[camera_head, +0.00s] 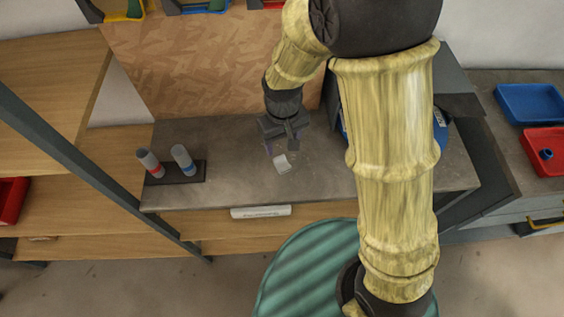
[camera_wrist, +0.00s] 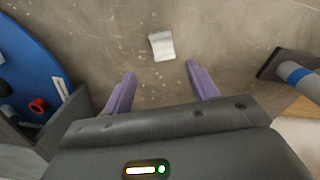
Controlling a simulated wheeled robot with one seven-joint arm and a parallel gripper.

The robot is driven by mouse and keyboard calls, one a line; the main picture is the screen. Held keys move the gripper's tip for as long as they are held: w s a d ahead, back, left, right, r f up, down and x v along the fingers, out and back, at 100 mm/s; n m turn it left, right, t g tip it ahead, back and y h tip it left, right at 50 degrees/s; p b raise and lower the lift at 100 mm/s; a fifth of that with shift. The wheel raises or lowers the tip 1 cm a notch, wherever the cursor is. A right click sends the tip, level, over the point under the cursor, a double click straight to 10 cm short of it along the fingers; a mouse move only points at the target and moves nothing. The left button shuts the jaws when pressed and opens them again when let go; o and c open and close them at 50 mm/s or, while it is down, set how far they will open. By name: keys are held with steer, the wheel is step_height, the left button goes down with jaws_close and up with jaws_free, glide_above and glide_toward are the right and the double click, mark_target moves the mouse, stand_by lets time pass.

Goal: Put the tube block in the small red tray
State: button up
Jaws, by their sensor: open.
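A small silver-grey block (camera_head: 282,163), the only loose piece near my gripper and apparently the tube block, lies on the grey worktop. It also shows in the wrist view (camera_wrist: 161,45), just beyond the fingertips and roughly centred between them. My gripper (camera_head: 279,148) hangs over the worktop close to the block. In the wrist view its two purple fingers (camera_wrist: 161,72) are spread apart with nothing between them. The small red tray (camera_head: 562,160) is on the right-hand counter, cut off by the picture edge, with a small blue ring-like piece (camera_head: 546,153) in it.
A dark rack (camera_head: 190,173) with two grey tubes stands at the worktop's left end. A blue tray (camera_head: 530,103) sits behind the red tray. A blue round dish (camera_wrist: 30,55) with small parts shows in the wrist view. A red bin (camera_head: 12,200) is at far left.

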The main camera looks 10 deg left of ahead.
mark_target(280, 159)
steer(key=shift+f, duration=1.25)
steer(key=shift+f, duration=0.1)
steer(key=shift+a+f+p, duration=0.2)
steer(key=shift+f+p, duration=0.15)
steer(key=shift+f, duration=0.95)
steer(key=shift+a+f+p, duration=0.2)
steer(key=shift+f+p, duration=0.15)
steer(key=shift+f, duration=0.9)
steer(key=c, duration=1.1)
steer(key=shift+c, duration=0.3)
steer(key=shift+r, duration=0.1)
step_height(280, 159, up, 10)
steer(key=b, duration=0.1)
